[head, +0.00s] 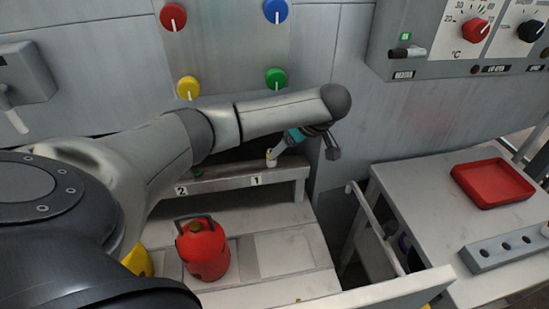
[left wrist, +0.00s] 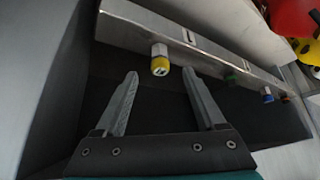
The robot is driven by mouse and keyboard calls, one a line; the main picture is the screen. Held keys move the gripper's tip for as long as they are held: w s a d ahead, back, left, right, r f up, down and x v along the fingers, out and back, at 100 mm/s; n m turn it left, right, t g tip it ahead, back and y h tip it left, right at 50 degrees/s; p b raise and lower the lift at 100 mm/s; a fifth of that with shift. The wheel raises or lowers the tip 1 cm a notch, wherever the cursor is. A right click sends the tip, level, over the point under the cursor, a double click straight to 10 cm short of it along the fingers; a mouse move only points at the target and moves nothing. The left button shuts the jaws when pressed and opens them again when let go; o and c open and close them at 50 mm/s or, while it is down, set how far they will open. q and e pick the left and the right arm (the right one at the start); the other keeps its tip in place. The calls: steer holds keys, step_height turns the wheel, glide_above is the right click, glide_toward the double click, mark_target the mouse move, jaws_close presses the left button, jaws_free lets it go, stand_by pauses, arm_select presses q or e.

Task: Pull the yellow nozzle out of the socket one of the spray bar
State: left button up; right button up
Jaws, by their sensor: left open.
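The spray bar (head: 293,173) runs along the back wall in the head view, with labels 1 and 2 on its front. The yellow nozzle (left wrist: 160,66) sits in the bar near label 1, its yellow end facing the left wrist camera. A small pale and yellow piece of it shows in the head view (head: 271,160). My left gripper (left wrist: 160,73) is open and empty. Its fingertips are on either side of the nozzle's yellow end in the picture; contact is not visible. In the head view this gripper (head: 277,151) is small and partly hidden. My right gripper is out of view.
Green (left wrist: 231,77) and blue (left wrist: 267,96) nozzles sit farther along the bar. A red gas cylinder (head: 203,252) stands on the bench below it. Coloured knobs are on the wall above. A red tray (head: 492,183) and a grey holed block (head: 507,248) are on the right table.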

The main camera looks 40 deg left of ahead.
mark_target(274, 166)
arm_select(q)
steer(key=b+x, duration=0.1)
steer(key=x, duration=0.5)
steer(key=shift+f+b, duration=0.15)
steer(key=shift+b, duration=0.2)
steer(key=shift+a+f, duration=0.45)
steer(key=shift+f, duration=0.1)
steer(key=c, duration=1)
jaws_close()
steer(key=shift+o, duration=1.8)
jaws_free()
steer(key=c, duration=0.3)
jaws_close()
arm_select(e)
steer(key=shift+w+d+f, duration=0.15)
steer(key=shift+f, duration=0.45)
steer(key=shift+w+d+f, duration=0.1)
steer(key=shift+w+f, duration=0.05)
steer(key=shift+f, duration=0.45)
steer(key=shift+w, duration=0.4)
